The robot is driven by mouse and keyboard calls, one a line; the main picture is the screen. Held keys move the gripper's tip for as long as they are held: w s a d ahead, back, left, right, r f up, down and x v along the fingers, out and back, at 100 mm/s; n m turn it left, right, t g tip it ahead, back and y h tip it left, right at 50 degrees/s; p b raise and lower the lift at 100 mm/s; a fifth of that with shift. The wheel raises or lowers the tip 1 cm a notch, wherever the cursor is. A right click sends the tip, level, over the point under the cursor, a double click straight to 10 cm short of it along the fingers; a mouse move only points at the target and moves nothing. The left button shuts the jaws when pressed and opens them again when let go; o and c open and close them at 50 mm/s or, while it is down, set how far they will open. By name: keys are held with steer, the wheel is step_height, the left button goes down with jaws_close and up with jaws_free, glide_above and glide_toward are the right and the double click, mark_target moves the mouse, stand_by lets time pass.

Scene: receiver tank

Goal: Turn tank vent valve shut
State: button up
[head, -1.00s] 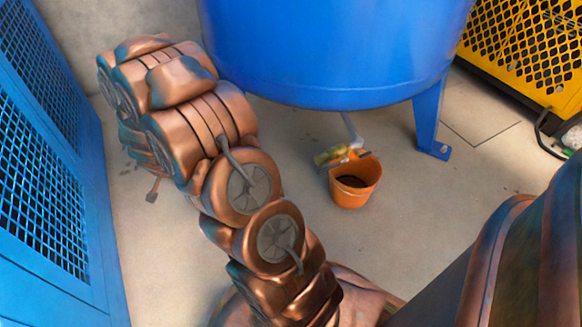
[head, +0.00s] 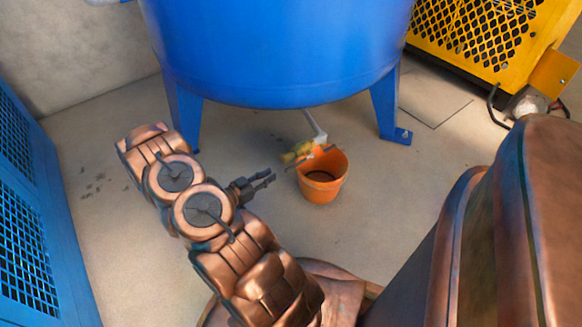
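The blue tank (head: 275,55) stands on legs at the top middle of the head view. A pale pipe (head: 315,125) comes down from its underside to a small brass-coloured valve (head: 297,152). The valve sits just above the back left rim of an orange bucket (head: 322,187). Its handle is too small to make out clearly. My gripper (head: 272,179) is to the left of the bucket, pointing right towards it. Its two dark fingers are apart with a gap between them and nothing in it. It is clear of the valve and the bucket.
Tank legs (head: 392,105) stand left and right of the valve. A blue mesh panel (head: 30,235) is on the left. A yellow machine (head: 480,40) with a dark cable is at the top right. The concrete floor (head: 110,240) is open around the bucket.

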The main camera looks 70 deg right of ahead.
mark_target(291, 167)
steer(key=shift+g, duration=0.6)
steer(key=shift+s+a+r+b+x, duration=0.2)
steer(key=shift+b+x, duration=0.25)
steer(key=shift+x, duration=1)
steer(key=shift+s+a+r+b+x, duration=0.1)
steer(key=shift+s+b+x, duration=0.35)
steer(key=shift+x, duration=1.05)
steer(key=shift+s+a+r+b+x, duration=0.2)
steer(key=shift+b+x, duration=0.3)
steer(key=shift+x, duration=0.95)
steer(key=shift+c, duration=0.3)
jaws_close()
